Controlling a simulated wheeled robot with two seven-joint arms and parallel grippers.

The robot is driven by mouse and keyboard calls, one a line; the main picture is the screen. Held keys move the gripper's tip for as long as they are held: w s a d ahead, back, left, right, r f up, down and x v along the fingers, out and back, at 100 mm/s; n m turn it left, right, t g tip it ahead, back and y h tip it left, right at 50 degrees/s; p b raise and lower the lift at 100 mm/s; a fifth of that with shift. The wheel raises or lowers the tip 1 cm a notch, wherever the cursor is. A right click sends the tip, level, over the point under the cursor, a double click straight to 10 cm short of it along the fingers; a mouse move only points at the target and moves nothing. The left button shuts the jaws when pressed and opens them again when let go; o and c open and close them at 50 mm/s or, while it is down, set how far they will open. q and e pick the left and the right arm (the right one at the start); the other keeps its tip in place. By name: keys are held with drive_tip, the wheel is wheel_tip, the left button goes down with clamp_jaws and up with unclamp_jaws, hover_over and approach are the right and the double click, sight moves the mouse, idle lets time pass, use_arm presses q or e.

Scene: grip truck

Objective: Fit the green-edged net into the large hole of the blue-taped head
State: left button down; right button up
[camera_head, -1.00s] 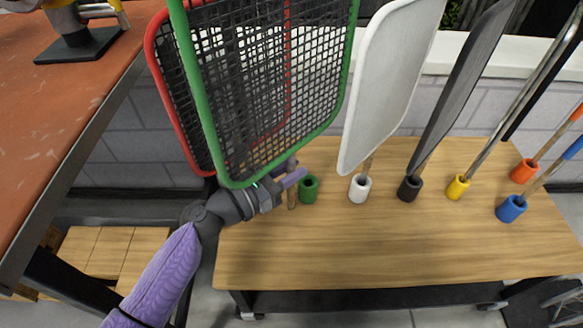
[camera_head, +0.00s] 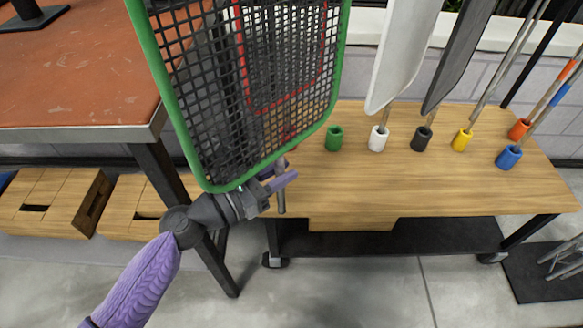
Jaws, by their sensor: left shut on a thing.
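The green-edged net (camera_head: 332,112) is a large black mesh in a green frame, upright at the left middle of the head view. My left gripper (camera_head: 281,184) is shut on its handle just below the frame's lower edge, and the handle's end sticks out below the fingers. The net is clear of the green holder cup (camera_head: 333,138). I cannot make out a blue-taped head with a large hole. A dark stand foot (camera_head: 36,19) shows on the rust-topped table, its upper part out of frame. My right gripper is not in view.
A red-edged net shows through the green one's mesh. A white flag (camera_head: 405,50) and a dark flag (camera_head: 458,55) stand in cups on the wooden cart (camera_head: 430,190), with poles at right. The rust-topped table (camera_head: 75,80) stands left. Floor in front is open.

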use_arm(q)
drive_tip(key=s+a+r, duration=1)
drive_tip(key=s+a, duration=0.1)
drive_tip(key=s, duration=0.2)
drive_tip(key=shift+a+r, duration=0.4)
drive_tip(key=shift+w+f, duration=0.1)
